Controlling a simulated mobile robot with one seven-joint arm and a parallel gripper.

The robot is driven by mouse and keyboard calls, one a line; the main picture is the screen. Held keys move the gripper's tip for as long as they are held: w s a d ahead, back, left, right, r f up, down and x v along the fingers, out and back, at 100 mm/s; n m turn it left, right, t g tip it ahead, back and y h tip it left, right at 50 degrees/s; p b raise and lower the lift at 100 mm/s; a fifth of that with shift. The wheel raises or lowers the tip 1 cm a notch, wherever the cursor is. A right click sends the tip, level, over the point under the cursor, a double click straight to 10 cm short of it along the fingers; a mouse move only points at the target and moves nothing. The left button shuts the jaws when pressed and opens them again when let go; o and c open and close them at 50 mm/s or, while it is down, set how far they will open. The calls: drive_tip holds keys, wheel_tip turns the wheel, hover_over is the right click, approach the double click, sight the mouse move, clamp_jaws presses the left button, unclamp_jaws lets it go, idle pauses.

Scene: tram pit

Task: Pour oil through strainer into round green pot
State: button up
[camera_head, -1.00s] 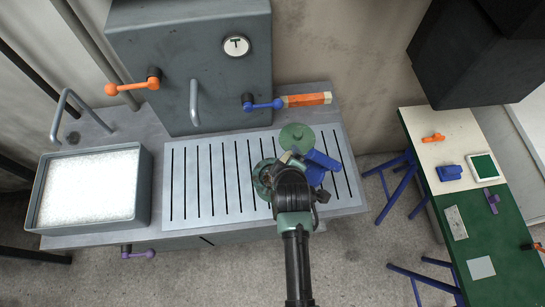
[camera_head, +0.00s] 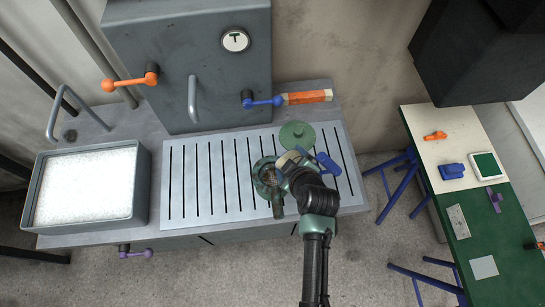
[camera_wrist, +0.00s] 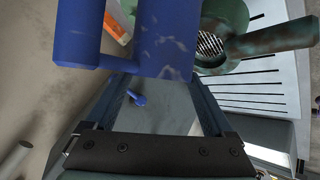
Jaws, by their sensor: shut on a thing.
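A round green pot (camera_head: 257,184) stands on the slatted grate, and it shows in part in the wrist view (camera_wrist: 237,14). A strainer (camera_head: 269,178) sits over its opening, with its mesh (camera_wrist: 210,43) partly behind the blue vessel in the wrist view. A dull green handle (camera_head: 278,207) points toward the front edge. My gripper (camera_head: 304,163) is at the pot's upper right, shut on a blue vessel (camera_head: 327,162). The vessel (camera_wrist: 170,35) fills the top of the wrist view, close to the strainer. Its tilt is unclear, and no oil shows.
A green lid-like disc (camera_head: 297,135) lies behind the pot. An orange block (camera_head: 306,97) and a blue crank (camera_head: 262,101) are near the grey cabinet (camera_head: 190,65). A tray of white granules (camera_head: 146,190) stands left. A green and cream table (camera_head: 440,150) is at right.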

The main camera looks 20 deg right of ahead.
drive_tip(key=shift+r, duration=0.1)
clamp_jaws()
drive_tip(key=shift+r+p, duration=0.85)
drive_tip(key=shift+r, duration=2.65)
drive_tip(key=shift+f, duration=0.1)
drive_tip(key=shift+d+f+m+t+y+b, duration=0.1)
drive_tip(key=shift+f+m+t+y+b, duration=0.15)
drive_tip(key=shift+t+y+b, duration=0.55)
drive_tip(key=m+y+b, duration=0.1)
drive_tip(key=b, duration=0.2)
drive_tip(key=shift+t, duration=0.4)
drive_tip(key=m+t+y+b, duration=0.1)
drive_tip(key=b, duration=0.2)
drive_tip(key=shift+y, duration=0.3)
drive_tip(key=shift+r+b, duration=0.3)
drive_tip(key=shift+b, duration=0.05)
